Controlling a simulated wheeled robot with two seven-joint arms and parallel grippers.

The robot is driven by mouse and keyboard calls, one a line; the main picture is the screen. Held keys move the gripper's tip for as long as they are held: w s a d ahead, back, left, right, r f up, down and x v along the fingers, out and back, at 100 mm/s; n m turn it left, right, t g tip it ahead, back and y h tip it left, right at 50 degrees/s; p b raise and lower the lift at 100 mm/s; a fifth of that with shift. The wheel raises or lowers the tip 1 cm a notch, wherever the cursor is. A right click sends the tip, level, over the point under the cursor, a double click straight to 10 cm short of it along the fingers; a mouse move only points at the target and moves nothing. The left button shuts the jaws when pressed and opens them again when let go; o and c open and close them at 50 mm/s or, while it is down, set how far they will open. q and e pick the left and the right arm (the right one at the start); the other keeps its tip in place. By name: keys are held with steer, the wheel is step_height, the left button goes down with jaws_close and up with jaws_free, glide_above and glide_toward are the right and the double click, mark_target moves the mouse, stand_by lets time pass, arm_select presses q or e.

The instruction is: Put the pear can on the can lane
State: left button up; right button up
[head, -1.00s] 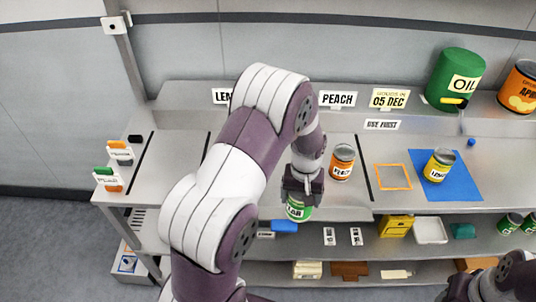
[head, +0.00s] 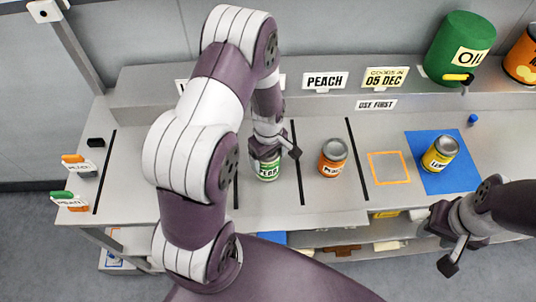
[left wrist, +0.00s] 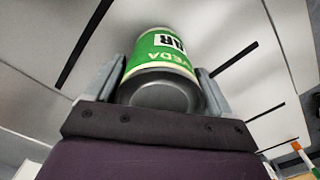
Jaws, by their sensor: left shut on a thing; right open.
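The pear can (head: 268,170) is green with a white label. My left gripper (head: 266,152) is shut on it from above, near the back of the counter. The can is roughly upright over the lane (head: 268,212) between two black strips, left of the peach can. I cannot tell whether its base touches the counter. In the left wrist view the pear can (left wrist: 165,70) sits between both fingers. The lane's sign is mostly hidden behind my left arm. My right gripper (head: 446,238) is open and empty at the right front.
The orange peach can (head: 333,158) stands in the neighbouring lane below the PEACH sign (head: 324,81). A yellow can (head: 440,153) stands on a blue mat (head: 460,178), beside an orange square outline (head: 389,168). A green OIL drum (head: 458,45) stands at the back right.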

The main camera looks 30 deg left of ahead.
arm_select(q)
steer(key=shift+a+f, duration=0.1)
steer(key=shift+f, duration=0.1)
steer(key=shift+s, duration=0.15)
steer(key=o, duration=1.1)
steer(key=shift+f, duration=0.1)
steer(key=shift+c, duration=0.2)
steer(key=shift+o, duration=1.1)
steer(key=shift+r, duration=0.3)
steer(key=r, duration=0.4)
steer(key=r+b, duration=0.1)
steer(key=r, duration=0.3)
steer(key=r+b, duration=0.1)
steer(key=r, duration=0.2)
steer(key=shift+s+d+r, duration=0.15)
steer(key=shift+d+r, duration=0.1)
steer(key=shift+r, duration=0.15)
steer(key=s+d+r+m+t, duration=0.1)
steer(key=s+d+m, duration=0.4)
steer(key=m, duration=0.8)
steer(key=s+r, duration=0.1)
steer(key=s, duration=0.2)
steer(key=shift+s+r, duration=0.15)
steer(key=shift+s, duration=0.15)
